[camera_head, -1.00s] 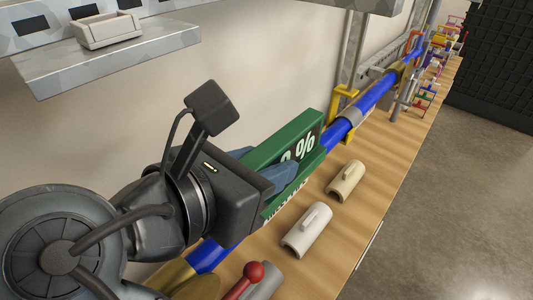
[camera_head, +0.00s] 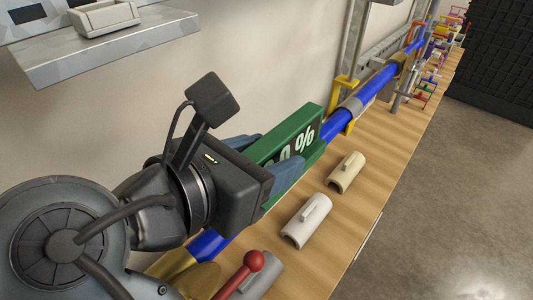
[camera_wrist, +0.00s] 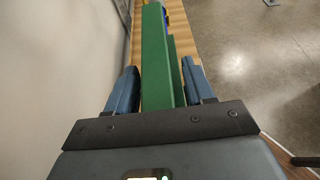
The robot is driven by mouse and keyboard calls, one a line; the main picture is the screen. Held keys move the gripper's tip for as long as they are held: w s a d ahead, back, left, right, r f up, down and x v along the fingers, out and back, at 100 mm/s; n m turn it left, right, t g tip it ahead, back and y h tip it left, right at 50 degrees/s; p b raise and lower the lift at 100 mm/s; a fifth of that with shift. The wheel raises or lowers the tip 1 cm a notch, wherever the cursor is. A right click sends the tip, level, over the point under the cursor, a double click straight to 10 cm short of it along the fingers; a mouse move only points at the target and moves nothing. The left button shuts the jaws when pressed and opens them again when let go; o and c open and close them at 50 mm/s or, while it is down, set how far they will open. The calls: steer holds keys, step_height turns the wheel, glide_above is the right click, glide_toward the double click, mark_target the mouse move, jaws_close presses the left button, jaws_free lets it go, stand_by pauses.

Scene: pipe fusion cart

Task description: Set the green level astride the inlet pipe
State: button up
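The green level (camera_head: 286,135), with white "%" lettering on its side, lies lengthwise along the blue inlet pipe (camera_head: 337,125). The pipe shows beyond its far end and again below my gripper. The contact underneath is hidden. My gripper (camera_head: 264,158) is at the near end of the level, one blue finger on each side. In the wrist view the level (camera_wrist: 157,60) runs between the fingers (camera_wrist: 158,85). The fingers stand wider than its upper body, so the gripper looks open around it.
A cream half-shell (camera_head: 346,172) and a white half-shell (camera_head: 306,220) lie on the wooden bench (camera_head: 345,230). A red-knobbed lever (camera_head: 254,261) stands near the front. A yellow clamp (camera_head: 345,90) stands behind the pipe. A grey shelf (camera_head: 110,50) overhangs at upper left.

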steer(key=shift+o, duration=0.6)
